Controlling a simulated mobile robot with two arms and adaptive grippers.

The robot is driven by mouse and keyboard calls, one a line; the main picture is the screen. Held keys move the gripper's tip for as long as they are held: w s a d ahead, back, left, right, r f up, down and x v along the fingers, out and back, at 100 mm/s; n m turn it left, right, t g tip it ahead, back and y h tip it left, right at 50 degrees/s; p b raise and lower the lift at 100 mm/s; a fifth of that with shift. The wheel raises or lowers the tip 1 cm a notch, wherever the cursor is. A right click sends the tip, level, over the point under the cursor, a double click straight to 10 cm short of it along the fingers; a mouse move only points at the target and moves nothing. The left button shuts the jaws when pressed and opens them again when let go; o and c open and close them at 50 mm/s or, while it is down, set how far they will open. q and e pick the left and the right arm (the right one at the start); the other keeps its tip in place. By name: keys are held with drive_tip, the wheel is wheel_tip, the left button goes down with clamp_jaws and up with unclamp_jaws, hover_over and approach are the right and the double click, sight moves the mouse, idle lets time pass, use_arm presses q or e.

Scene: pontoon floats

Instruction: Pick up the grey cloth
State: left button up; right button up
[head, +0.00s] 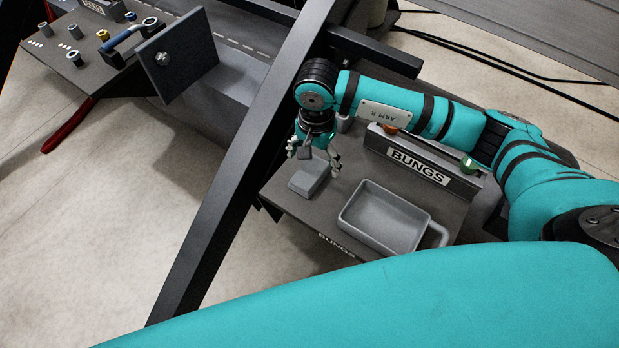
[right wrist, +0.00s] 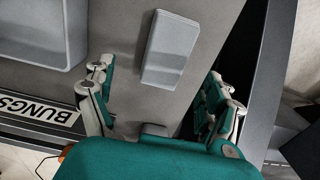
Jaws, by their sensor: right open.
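The grey cloth (head: 309,181) looks like a small, flat folded pad with straight edges. It lies on the dark grey bench top, left of the grey tray. It also shows in the right wrist view (right wrist: 171,52), near the top middle. My right gripper (head: 316,160) hangs above and just behind the cloth, fingers pointing down. In the right wrist view its fingers (right wrist: 160,84) are spread wide and hold nothing, with the cloth lying ahead of the gap between them. I cannot see my left gripper.
A shallow grey tray (head: 384,218) sits right of the cloth. Behind it a raised block carries a BUNGS label (head: 418,167), with an orange and a green bung on top. A dark beam (head: 236,175) slants past the bench's left side. Another bench with fittings (head: 72,58) stands upper left.

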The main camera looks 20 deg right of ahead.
sight(311, 170)
drive_tip(key=shift+f, duration=0.45)
drive_tip(key=f, duration=0.1)
drive_tip(key=f+b, duration=0.1)
drive_tip(key=f, duration=0.1)
drive_tip(key=f+b, duration=0.1)
drive_tip(key=shift+w+a+f, duration=0.15)
drive_tip(key=shift+a+f, duration=0.15)
drive_tip(key=shift+a, duration=0.1)
drive_tip(key=shift+f+b, duration=0.15)
drive_tip(key=shift+b, duration=0.15)
use_arm(q)
drive_tip(key=f, duration=0.2)
drive_tip(key=shift+w+d+f, duration=0.1)
drive_tip(key=shift+d+f, duration=0.1)
drive_tip(key=shift+f, duration=0.1)
use_arm(e)
drive_tip(key=c, duration=0.4)
use_arm(q)
drive_tip(key=shift+w, duration=0.45)
use_arm(e)
drive_tip(key=c, duration=0.8)
drive_tip(key=shift+o, duration=0.2)
